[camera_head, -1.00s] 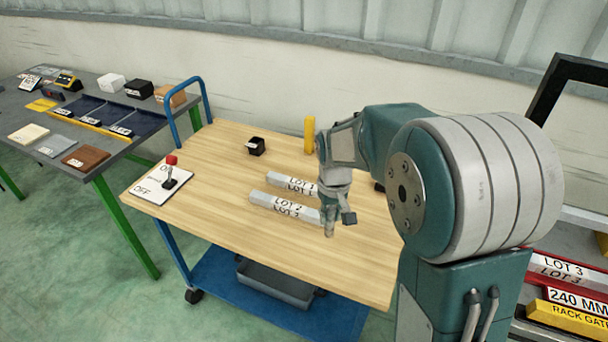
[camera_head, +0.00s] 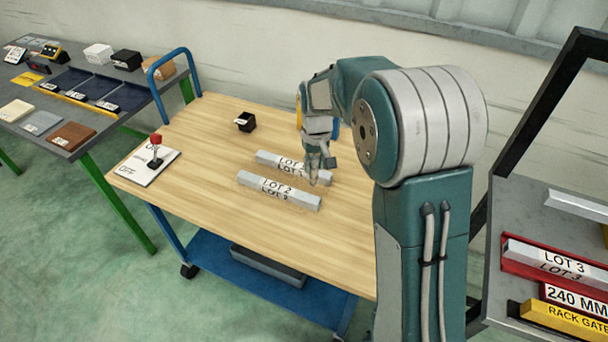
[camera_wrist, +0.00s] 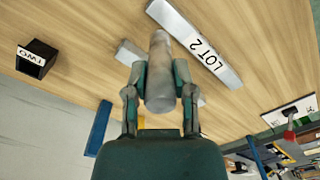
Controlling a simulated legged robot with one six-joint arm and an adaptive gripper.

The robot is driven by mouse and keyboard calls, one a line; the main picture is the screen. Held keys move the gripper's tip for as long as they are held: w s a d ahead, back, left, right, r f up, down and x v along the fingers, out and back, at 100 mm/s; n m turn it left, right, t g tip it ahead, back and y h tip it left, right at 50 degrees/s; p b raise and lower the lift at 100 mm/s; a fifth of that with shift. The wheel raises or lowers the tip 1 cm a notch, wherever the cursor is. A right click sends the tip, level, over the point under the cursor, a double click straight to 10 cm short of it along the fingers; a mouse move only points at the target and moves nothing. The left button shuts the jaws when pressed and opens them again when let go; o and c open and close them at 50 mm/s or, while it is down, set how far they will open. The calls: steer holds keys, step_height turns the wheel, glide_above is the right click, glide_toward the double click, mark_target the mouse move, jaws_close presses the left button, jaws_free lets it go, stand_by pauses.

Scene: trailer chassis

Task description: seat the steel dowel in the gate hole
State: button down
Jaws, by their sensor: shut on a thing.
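My gripper (camera_head: 313,172) is over the wooden cart top, near the right end of the back LOT bar. In the wrist view my gripper (camera_wrist: 160,88) is shut on the steel dowel (camera_wrist: 160,70), a grey-brown cylinder between both fingers. In the head view the dowel (camera_head: 313,177) is small and partly hidden by the fingers; I cannot tell its gap above the wood. A yellow label reading RACK GATE (camera_head: 568,316) is on the rack at the lower right. No gate hole can be made out.
The cart top (camera_head: 190,195) holds the LOT 2 bar (camera_head: 279,190), another LOT bar (camera_head: 293,166), a black open box (camera_head: 245,122) and a red-knobbed switch (camera_head: 155,150). A grey table (camera_head: 75,145) stands left. The rack with the LOT 3 bar (camera_head: 555,260) is right.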

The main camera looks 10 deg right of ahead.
steer(key=w+f, duration=0.1)
steer(key=f, duration=0.1)
steer(key=w+a+f, duration=0.1)
steer(key=f, duration=0.2)
steer(key=w+a+f, duration=0.1)
steer(key=f, duration=0.2)
steer(key=shift+w, duration=0.35)
steer(key=shift+d, duration=0.1)
steer(key=c, duration=0.8)
jaws_free()
steer(key=shift+f, duration=0.1)
steer(key=o, duration=0.4)
steer(key=shift+c, duration=0.2)
steer(key=shift+a, duration=0.25)
steer(key=shift+d, duration=0.1)
